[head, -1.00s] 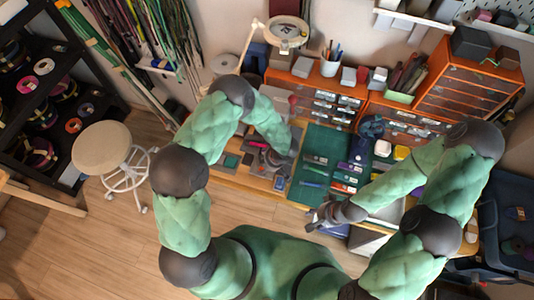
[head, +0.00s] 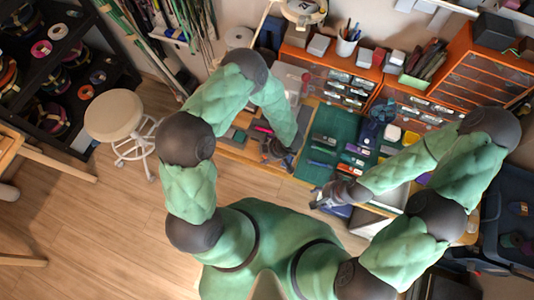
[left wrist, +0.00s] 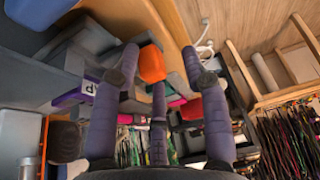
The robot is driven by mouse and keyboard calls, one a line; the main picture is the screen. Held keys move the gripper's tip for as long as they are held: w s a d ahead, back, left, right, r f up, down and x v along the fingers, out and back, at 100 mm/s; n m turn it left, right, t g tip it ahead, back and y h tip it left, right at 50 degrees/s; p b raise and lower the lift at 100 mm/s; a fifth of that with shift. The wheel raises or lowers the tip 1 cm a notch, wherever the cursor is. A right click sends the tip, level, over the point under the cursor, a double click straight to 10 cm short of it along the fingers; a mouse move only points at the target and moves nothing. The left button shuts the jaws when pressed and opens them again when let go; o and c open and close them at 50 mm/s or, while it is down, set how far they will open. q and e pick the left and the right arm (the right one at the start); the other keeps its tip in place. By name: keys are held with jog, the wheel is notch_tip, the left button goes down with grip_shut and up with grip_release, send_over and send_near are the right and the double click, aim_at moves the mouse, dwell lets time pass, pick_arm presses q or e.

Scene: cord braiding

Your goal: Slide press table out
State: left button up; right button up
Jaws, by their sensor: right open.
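My left gripper (head: 277,155) is at the near edge of the workbench (head: 237,152), left of the green mat (head: 335,128). In the left wrist view its grey-purple fingers (left wrist: 158,75) are spread, with an orange rounded block (left wrist: 151,63) between the tips. A gap shows on the block's right side; I cannot tell whether the block touches a finger. My right gripper (head: 322,197) is open and empty in front of the bench, near the mat's lower right. I cannot clearly make out the press table; the left hand and arm cover that part of the bench.
Orange drawer cabinets (head: 335,80) stand at the back of the bench. A white stool (head: 114,116) and a black spool rack (head: 62,75) are on the left. A dark blue bin (head: 505,215) is on the right.

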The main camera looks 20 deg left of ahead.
pick_arm(q)
jog(key=shift+w+d+r, duration=0.15)
jog(key=shift+w+r, duration=0.05)
jog(key=shift+r, duration=0.2)
jog(key=v, duration=1.1)
jog(key=shift+s, duration=0.3)
